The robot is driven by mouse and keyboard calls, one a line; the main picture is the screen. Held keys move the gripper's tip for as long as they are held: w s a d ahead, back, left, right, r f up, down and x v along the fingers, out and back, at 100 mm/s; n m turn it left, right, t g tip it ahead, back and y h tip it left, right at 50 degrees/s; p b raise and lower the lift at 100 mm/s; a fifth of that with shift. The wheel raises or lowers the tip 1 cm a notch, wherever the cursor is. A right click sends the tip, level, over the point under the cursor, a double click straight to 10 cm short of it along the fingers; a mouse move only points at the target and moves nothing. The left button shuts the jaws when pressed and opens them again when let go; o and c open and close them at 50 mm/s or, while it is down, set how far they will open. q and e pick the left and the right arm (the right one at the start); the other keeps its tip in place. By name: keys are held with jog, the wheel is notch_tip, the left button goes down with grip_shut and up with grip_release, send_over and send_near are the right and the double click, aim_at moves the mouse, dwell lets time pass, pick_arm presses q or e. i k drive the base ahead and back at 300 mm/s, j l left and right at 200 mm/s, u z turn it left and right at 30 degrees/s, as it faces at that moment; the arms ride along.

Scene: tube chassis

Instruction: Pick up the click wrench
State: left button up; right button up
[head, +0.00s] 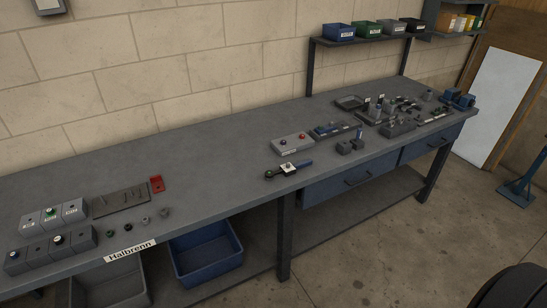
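What looks like the click wrench (303,164) lies on the workbench (225,150) near its front edge, around the middle of the head view. It is a slim tool with a blue handle pointing right and a dark head with a green spot at the left. A small pale piece with a dark knob sits at its middle; I cannot tell if it is part of the tool. Nothing is gripping it. Neither of my grippers is in view.
A grey box (293,144) with a red button stands behind the tool. Dark fixtures and parts crowd the bench's right end. Grey switch boxes (48,218), a dark plate (119,200) and a red piece (157,184) are left. Bench space left of the tool is clear.

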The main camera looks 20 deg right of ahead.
aim_at(269, 174)
jog(key=l+z, duration=0.1)
jog(key=l, duration=0.55)
jog(key=i+l+z, duration=0.1)
jog(key=l, duration=0.6)
